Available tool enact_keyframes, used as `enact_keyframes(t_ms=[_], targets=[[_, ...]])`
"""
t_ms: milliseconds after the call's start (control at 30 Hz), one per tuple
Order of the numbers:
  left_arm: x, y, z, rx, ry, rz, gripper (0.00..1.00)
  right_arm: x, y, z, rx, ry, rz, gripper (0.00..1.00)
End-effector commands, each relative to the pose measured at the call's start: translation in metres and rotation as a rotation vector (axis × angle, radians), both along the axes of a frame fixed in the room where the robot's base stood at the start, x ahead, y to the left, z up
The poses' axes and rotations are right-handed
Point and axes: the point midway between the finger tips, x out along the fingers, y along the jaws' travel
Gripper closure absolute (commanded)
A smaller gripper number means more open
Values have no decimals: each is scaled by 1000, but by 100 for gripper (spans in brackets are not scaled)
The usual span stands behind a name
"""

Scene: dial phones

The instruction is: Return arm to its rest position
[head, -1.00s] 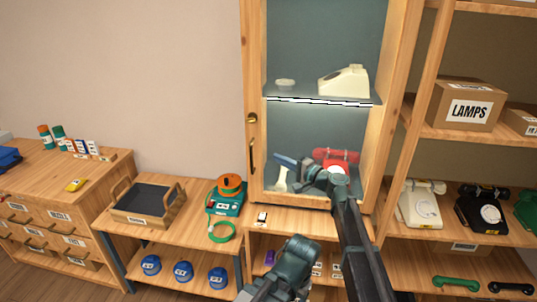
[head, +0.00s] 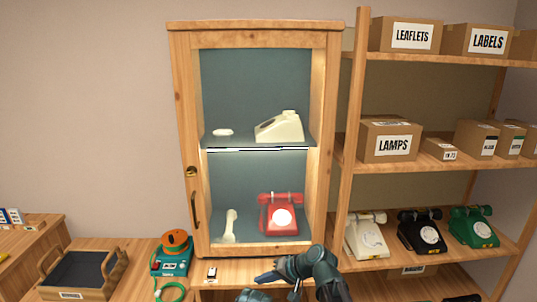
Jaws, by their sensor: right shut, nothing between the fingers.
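My right gripper (head: 270,276) is shut and empty, pointing left. It is low in the head view, in front of the lower edge of the wooden display cabinet (head: 258,27). My right forearm comes up from the bottom edge. Part of another dark arm link of mine shows at the bottom, but my left gripper is out of view. A red dial phone (head: 281,217) stands on the cabinet's lower level, with a cream handset (head: 230,226) upright to its left. A cream phone body (head: 280,128) and a small white disc (head: 223,132) sit on the glass shelf above.
To the right, a shelf unit (head: 350,160) holds a cream phone (head: 367,236), a black phone (head: 421,232), a green phone (head: 473,227) and labelled boxes. At left are a dark-lined tray (head: 78,270) and a teal device with an orange reel (head: 173,252). The left wall is bare.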

Motion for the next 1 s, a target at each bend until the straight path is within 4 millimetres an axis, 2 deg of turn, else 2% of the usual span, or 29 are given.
enact_keyframes(t_ms=[33,100,200,400,567,767,1000], targets=[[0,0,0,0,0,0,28,-27,-23,-17,-107,22,15,100],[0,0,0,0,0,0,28,-51,-54,-37,-247,55,30,100],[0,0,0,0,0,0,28,-78,-92,-55,-406,102,44,100],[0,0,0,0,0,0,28,-123,-153,-73,-645,186,49,100],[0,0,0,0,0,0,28,-156,-197,-77,-806,253,42,100],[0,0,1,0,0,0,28,-169,-154,-77,-856,246,165,100],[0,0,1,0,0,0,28,-195,-108,-76,-918,234,307,100]])
